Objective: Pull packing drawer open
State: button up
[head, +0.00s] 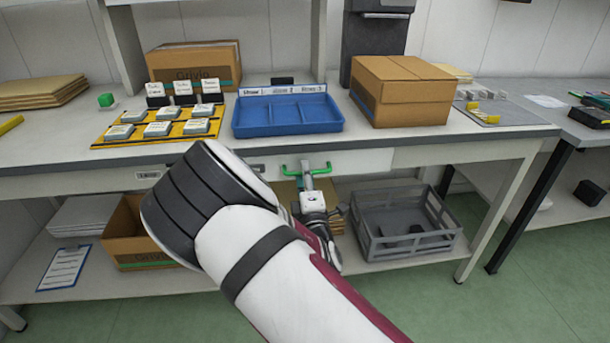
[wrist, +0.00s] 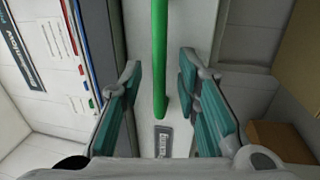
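The packing drawer's white front (head: 362,163) is set under the tabletop in the head view and looks shut. A green bar handle (head: 322,170) is on it. My gripper (head: 308,182) is at this handle, below the table edge. In the wrist view the handle (wrist: 160,60) runs upright between the two teal-padded fingers of my gripper (wrist: 160,92), with a gap on both sides. The fingers are open and hold nothing. I cannot tell how deep the handle sits between them. A small label (wrist: 163,141) shows on the front near the handle's end.
On the tabletop (head: 60,150) above stand a blue divided tray (head: 287,128), a yellow mat with several small blocks (head: 112,141), and a cardboard box (head: 402,92). Below, the shelf holds a grey crate (head: 408,240) and an open carton (head: 145,262). My arm hides part of the shelf.

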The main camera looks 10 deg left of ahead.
jog(key=shift+w+a+r, duration=0.1)
jog(key=shift+w, duration=0.4)
grip_shut()
jog(key=shift+s, duration=0.1)
